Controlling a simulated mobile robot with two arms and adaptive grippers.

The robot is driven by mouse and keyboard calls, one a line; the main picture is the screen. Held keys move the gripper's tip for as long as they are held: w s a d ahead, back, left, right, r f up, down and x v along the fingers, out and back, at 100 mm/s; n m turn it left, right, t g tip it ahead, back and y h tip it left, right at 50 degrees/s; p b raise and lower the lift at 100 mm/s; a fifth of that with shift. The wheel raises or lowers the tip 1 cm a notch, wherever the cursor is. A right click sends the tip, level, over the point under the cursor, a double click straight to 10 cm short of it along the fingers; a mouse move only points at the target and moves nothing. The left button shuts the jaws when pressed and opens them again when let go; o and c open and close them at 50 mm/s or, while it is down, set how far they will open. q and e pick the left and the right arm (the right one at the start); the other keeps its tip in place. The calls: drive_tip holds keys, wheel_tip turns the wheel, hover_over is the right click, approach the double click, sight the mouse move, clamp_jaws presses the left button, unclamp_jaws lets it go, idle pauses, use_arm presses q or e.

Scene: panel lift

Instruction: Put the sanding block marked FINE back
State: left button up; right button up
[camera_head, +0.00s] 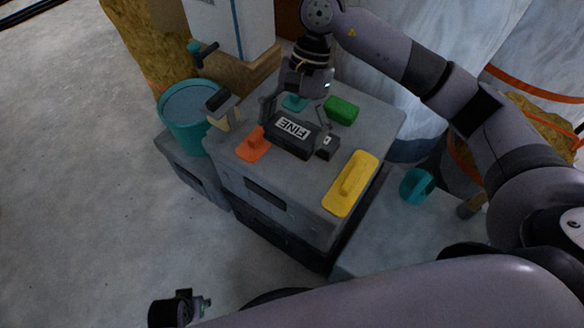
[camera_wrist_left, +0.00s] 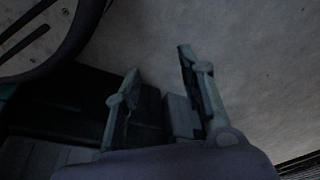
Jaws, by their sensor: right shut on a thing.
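The dark grey sanding block (camera_head: 291,129), with a white label reading FINE, is over the top of the grey tool box (camera_head: 228,165) in the head view. My right gripper (camera_head: 297,138) reaches down from above with a finger at each end of the block and is shut on it. I cannot tell whether the block's underside touches the lid. My left gripper (camera_wrist_left: 163,95) shows in the left wrist view with its two fingers apart and nothing between them. Part of it also shows low in the head view, above the floor.
On the box lid are an orange trowel (camera_head: 252,146), a yellow float (camera_head: 351,183), a green block (camera_head: 341,110) and a small teal thing (camera_head: 295,102). A brush (camera_head: 221,106) is at its left edge. A teal bucket (camera_head: 190,112) stands left. Open floor (camera_head: 90,170) lies further left.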

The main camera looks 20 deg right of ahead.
wheel_tip(320, 180, down, 11)
drive_tip(key=shift+r+b, duration=0.1)
drive_tip(key=shift+b, duration=0.3)
wheel_tip(320, 180, down, 3)
drive_tip(key=shift+f, duration=0.2)
drive_tip(key=shift+o, duration=0.2)
drive_tip(key=shift+f, duration=0.2)
drive_tip(key=shift+c, duration=0.2)
drive_tip(key=o, duration=0.8)
use_arm(q)
drive_tip(key=r, duration=0.2)
drive_tip(key=w+r, duration=0.1)
drive_tip(key=r, duration=0.1)
drive_tip(key=shift+w+d+r, duration=0.1)
drive_tip(key=shift+w+r, duration=0.05)
use_arm(e)
drive_tip(key=shift+o, duration=0.6)
